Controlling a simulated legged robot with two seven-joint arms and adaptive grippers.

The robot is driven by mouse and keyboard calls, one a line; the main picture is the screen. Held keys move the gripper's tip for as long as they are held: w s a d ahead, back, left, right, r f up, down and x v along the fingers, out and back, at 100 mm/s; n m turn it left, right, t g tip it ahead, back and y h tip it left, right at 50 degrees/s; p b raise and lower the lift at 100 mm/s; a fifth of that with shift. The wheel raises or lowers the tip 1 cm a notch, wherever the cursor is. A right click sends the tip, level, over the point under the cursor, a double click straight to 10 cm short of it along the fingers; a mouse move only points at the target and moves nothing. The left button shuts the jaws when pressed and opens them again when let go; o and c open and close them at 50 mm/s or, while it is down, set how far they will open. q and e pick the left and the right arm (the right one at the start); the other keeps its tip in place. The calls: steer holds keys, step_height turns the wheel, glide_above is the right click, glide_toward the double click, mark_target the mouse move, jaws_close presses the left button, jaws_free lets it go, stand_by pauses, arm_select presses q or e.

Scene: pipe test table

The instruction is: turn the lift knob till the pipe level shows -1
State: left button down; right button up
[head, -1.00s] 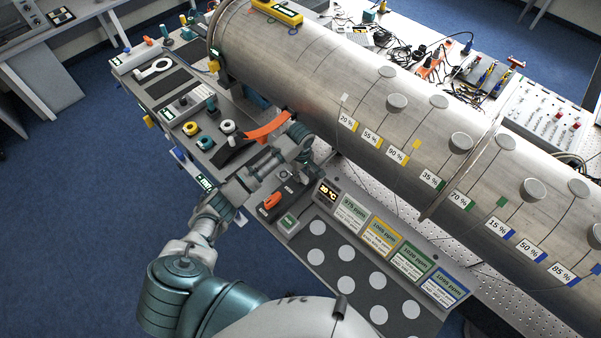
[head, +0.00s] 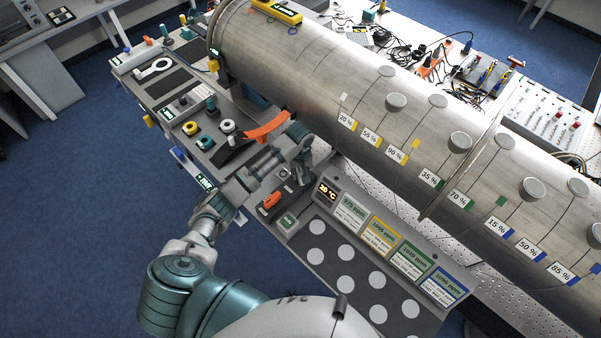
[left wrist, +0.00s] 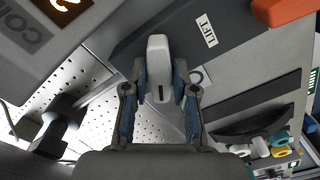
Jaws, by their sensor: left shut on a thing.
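The lift knob (left wrist: 158,68) is a pale grey upright grip in the left wrist view, beside the LIFT label (left wrist: 205,29). My left gripper (left wrist: 160,88) is shut on it, one finger on each side. In the head view my left gripper (head: 302,168) is at the console edge beside the pipe and hides the knob. The big metal pipe (head: 330,75) runs from upper left to lower right. A yellow level (head: 277,12) sits on its top at the far end; its reading is too small to make out. My right gripper is not in view.
An orange handle (head: 266,128) stands just behind my left gripper. An orange switch (head: 272,200) and a 20 °C display (head: 326,192) are close in front. Gas cards (head: 398,245) and a dark board with white discs (head: 360,290) lie to the right.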

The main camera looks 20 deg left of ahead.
mark_target(300, 173)
arm_select(q)
steer(key=shift+w+r+m, duration=0.1)
steer(key=shift+m, duration=0.7)
steer(key=c, duration=1.2)
jaws_free()
steer(key=shift+o, duration=1.4)
steer(key=shift+r, duration=0.1)
step_height(300, 173, up, 12)
steer(key=shift+f, duration=0.25)
steer(key=shift+a, duration=0.1)
